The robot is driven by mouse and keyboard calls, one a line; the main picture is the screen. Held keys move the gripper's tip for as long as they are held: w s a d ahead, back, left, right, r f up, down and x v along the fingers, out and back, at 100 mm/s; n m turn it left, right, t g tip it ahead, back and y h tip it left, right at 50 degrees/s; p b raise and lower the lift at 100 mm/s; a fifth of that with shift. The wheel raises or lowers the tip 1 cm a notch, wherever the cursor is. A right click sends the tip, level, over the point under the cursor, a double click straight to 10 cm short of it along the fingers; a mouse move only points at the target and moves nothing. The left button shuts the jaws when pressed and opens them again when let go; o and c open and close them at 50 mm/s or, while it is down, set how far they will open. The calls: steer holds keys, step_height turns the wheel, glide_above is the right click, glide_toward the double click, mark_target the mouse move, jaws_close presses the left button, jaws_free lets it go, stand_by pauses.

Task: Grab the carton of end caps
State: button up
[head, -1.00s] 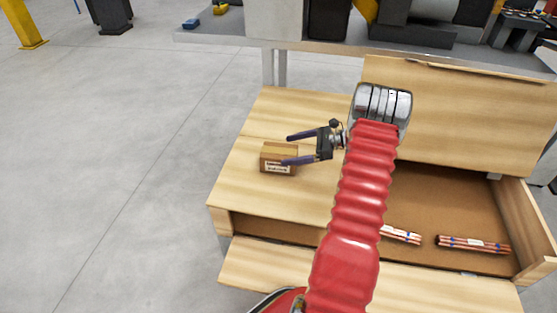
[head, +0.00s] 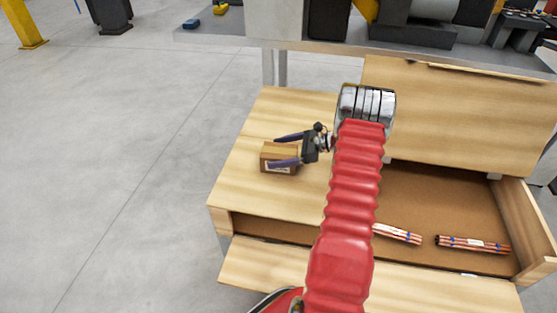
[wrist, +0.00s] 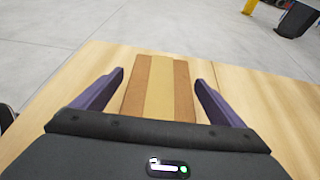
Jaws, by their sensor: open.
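The carton (head: 279,152) is a small brown cardboard box with a white label on its front, standing on the left part of the wooden bench top. In the wrist view the carton (wrist: 158,88) shows its top with a paler tape strip down the middle. My gripper (head: 272,152) is open, its two dark purple fingers reaching left over the carton's place. In the wrist view my gripper (wrist: 150,82) has one finger on each side of the carton, with a gap on both sides. The near finger partly hides the carton's label in the head view.
The wooden bench top (head: 240,180) is otherwise clear around the carton. To the right an open compartment (head: 420,205) holds bundles of copper tubes (head: 472,243), with a raised lid (head: 460,120) behind. A grey table (head: 330,48) with machines stands at the back.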

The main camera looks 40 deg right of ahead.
steer(key=shift+c, duration=0.5)
steer(key=c, duration=1.3)
steer(key=shift+o, duration=0.2)
steer(key=shift+r, duration=0.15)
step_height(320, 180, up, 10)
steer(key=shift+f, duration=0.1)
